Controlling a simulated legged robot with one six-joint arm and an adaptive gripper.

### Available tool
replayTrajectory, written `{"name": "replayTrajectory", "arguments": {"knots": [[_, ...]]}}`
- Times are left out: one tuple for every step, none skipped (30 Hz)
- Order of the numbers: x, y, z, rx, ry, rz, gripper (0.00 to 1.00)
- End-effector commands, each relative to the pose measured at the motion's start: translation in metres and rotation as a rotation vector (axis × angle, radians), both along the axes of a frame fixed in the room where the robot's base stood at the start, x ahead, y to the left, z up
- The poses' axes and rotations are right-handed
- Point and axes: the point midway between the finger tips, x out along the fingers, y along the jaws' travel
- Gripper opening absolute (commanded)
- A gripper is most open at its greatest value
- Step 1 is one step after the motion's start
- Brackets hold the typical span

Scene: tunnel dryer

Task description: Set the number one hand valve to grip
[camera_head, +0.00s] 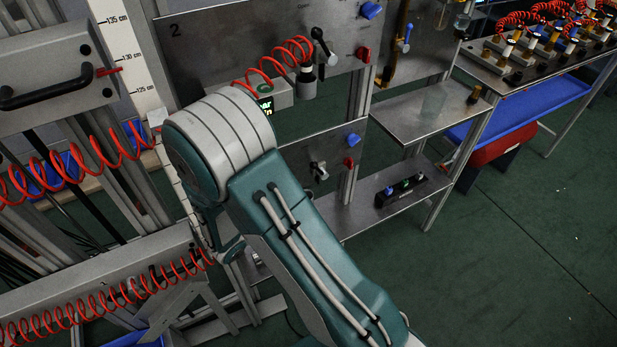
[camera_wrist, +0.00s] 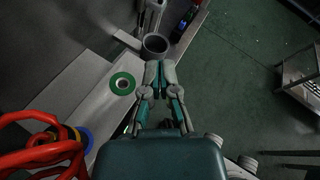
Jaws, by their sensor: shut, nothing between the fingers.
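In the head view, an upper metal panel (camera_head: 215,45) marked "2" carries a hand valve with a black lever (camera_head: 322,45). A lower panel carries another small lever valve (camera_head: 318,171), partly next to my arm. No number one label is readable, so I cannot tell which valve is number one. My gripper is hidden behind my arm in the head view. In the wrist view my gripper (camera_wrist: 160,72) is shut and empty, its fingertips close together just below a grey round cup-like part (camera_wrist: 155,45). I cannot tell whether they touch it.
Red coiled hoses (camera_head: 75,165) hang at the left. A black control box (camera_head: 405,190) sits on a low shelf. Blue and red knobs (camera_head: 371,10) stick out at the panels' right edges. A green ring (camera_wrist: 122,84) lies on a grey surface. The green floor (camera_head: 500,250) at right is free.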

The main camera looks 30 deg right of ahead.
Motion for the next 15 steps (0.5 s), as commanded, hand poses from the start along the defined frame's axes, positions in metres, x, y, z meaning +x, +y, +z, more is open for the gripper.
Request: {"name": "replayTrajectory", "arguments": {"knots": [[0.0, 0.0, 0.0, 0.0, -0.001, -0.001, 0.0], [0.0, 0.001, 0.0, -0.001, 0.0, -0.001, 0.0], [0.0, 0.002, 0.0, -0.001, 0.0, -0.001, 0.0], [0.0, 0.002, 0.0, -0.002, -0.001, 0.0, 0.0], [0.0, 0.003, 0.0, -0.003, -0.001, -0.001, 0.0], [0.001, 0.002, -0.001, -0.004, 0.0, -0.002, 0.0], [0.002, 0.0, -0.001, -0.004, -0.001, -0.003, 0.0], [0.003, -0.003, -0.002, -0.004, -0.001, -0.004, 0.0], [0.006, -0.007, -0.004, -0.004, -0.002, -0.004, 0.0], [0.007, -0.011, -0.005, -0.004, -0.002, -0.005, 0.0], [0.009, -0.015, -0.007, -0.004, -0.001, -0.006, 0.0], [0.012, -0.022, -0.01, -0.004, 0.0, -0.006, 0.0], [0.014, -0.027, -0.012, -0.004, 0.0, -0.007, 0.0], [0.017, -0.031, -0.013, -0.003, 0.0, -0.006, 0.0], [0.02, -0.038, -0.015, -0.004, 0.0, -0.007, 0.0]]}}
